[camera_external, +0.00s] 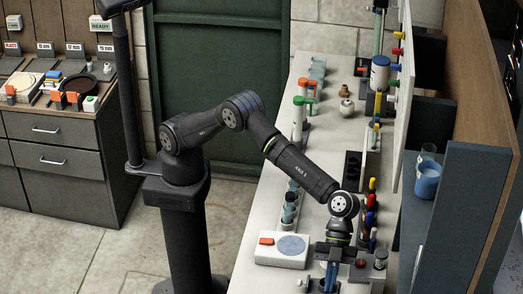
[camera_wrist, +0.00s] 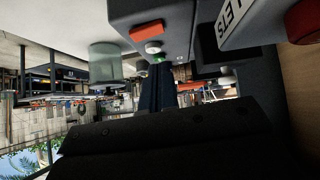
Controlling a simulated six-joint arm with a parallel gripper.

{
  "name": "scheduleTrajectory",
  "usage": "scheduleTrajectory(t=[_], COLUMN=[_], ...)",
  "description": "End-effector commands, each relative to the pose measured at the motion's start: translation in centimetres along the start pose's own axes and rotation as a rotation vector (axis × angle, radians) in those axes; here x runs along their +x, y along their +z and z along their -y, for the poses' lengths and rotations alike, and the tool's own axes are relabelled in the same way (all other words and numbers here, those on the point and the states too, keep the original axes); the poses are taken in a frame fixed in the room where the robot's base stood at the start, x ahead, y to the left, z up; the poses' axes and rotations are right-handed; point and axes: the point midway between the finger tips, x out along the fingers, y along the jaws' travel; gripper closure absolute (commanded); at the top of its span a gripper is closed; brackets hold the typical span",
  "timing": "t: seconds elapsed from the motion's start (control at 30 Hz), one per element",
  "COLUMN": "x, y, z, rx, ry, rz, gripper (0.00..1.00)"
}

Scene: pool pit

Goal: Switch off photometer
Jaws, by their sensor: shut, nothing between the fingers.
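No device in view carries a legible photometer label. In the wrist view a grey box (camera_wrist: 122,12) has an orange rocker (camera_wrist: 147,29), a round white button (camera_wrist: 153,47) and a small green spot beside it. My gripper (camera_wrist: 158,66) is shut and empty, its dark blue fingers reaching to the box beside the white button; I cannot tell whether they touch. In the external view my gripper (camera_external: 329,286) points down at the near end of the white bench, by a grey device (camera_external: 371,271) with a dark knob (camera_external: 380,258). The gripper hides part of that area.
A white device with an orange switch and grey disc (camera_external: 268,254) stands left of my gripper. Several colored-handled items (camera_external: 371,201) stand just behind it. A blue container (camera_external: 427,180) sits on the right shelf. A translucent cup (camera_wrist: 104,62) shows in the wrist view.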

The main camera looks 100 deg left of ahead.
Motion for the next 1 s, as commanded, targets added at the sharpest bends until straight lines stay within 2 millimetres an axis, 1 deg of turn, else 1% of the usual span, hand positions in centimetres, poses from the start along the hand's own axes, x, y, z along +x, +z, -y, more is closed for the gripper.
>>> scheduleTrajectory(t=[0.03, 0.2, 0.3, 0.43, 0.6, 1.0], x=[-0.9, -5.0, -6.9, -8.8, -9.9, -10.1], y=[-0.7, -0.4, -0.4, -0.3, -0.4, -0.3], z=[-0.2, -0.3, -0.4, -0.4, -0.5, -0.5], rx=[0.0, -0.005, -0.005, -0.005, -0.005, -0.015], ry=[0.002, 0.006, 0.01, 0.012, 0.014, 0.024], rz=[0.001, 0.004, 0.005, 0.006, 0.007, 0.007], gripper=[1.0, 1.0, 1.0, 1.0, 1.0, 1.0])
